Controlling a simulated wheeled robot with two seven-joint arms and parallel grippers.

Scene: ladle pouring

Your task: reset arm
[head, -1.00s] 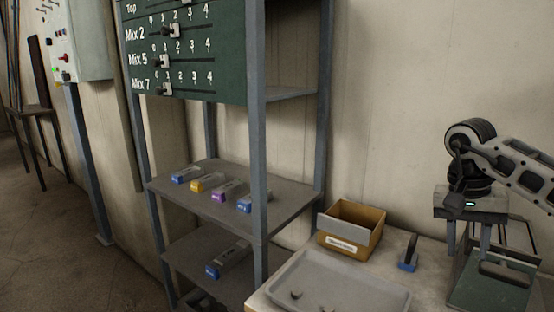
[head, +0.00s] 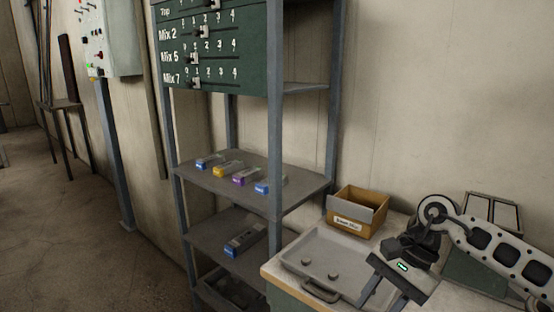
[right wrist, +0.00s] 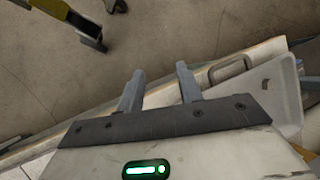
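My right arm comes in from the right in the head view. Its gripper (head: 382,292) points down and left over the front right part of the grey tray and the table edge. In the right wrist view, the two fingers of the right gripper (right wrist: 160,76) stand apart with nothing between them, so it is open and empty. Beyond the fingers lie the table edge, a tray handle and the floor. My left gripper is not in view.
A grey tray (head: 322,240) with small round pieces lies on the table. A labelled cardboard box (head: 356,222) stands behind it. A metal rack (head: 275,130) at left holds several small boxes under a green mix board (head: 215,55).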

